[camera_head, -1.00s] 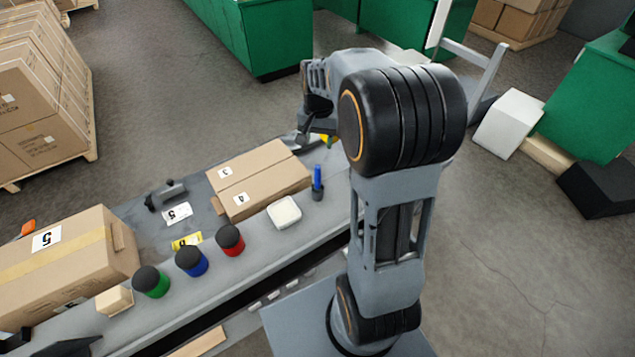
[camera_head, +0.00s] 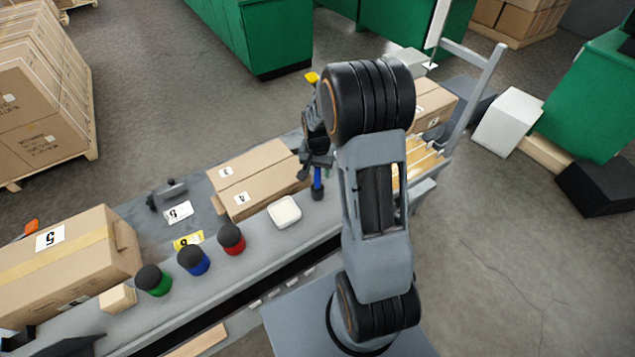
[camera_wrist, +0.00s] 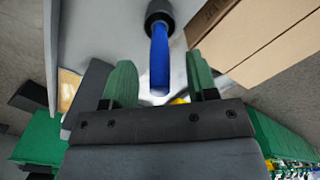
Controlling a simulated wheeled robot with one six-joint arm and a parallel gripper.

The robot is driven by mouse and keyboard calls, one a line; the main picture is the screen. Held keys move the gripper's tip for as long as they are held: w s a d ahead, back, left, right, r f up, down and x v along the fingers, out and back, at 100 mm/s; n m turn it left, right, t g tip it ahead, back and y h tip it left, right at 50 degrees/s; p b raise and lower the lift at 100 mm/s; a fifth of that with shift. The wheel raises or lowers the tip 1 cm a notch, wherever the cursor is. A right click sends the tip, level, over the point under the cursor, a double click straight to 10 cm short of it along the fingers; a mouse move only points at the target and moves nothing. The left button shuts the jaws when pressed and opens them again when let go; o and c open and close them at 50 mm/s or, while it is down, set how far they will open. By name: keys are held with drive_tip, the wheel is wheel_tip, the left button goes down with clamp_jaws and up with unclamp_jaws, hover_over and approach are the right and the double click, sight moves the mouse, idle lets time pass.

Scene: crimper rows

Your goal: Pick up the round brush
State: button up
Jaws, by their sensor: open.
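The round brush stands upright on the bench, with a blue handle (camera_head: 318,178) and a black round base (camera_head: 317,194). In the wrist view its blue handle (camera_wrist: 159,62) points toward my gripper, with the black base (camera_wrist: 159,12) at the top edge. My gripper (camera_head: 316,166) is just above the brush in the head view. In the wrist view my gripper's green fingers (camera_wrist: 160,72) are open, one on each side of the handle's end, with a gap on both sides. Nothing is held.
Two cardboard boxes (camera_head: 262,180) lie close left of the brush. A white dish (camera_head: 284,212) is in front left. Red (camera_head: 231,239), blue (camera_head: 192,260) and green (camera_head: 153,280) black-topped containers stand farther left. A large box (camera_head: 75,265) is at the far left.

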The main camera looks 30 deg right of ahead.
drive_tip(key=shift+f, duration=0.75)
clamp_jaws()
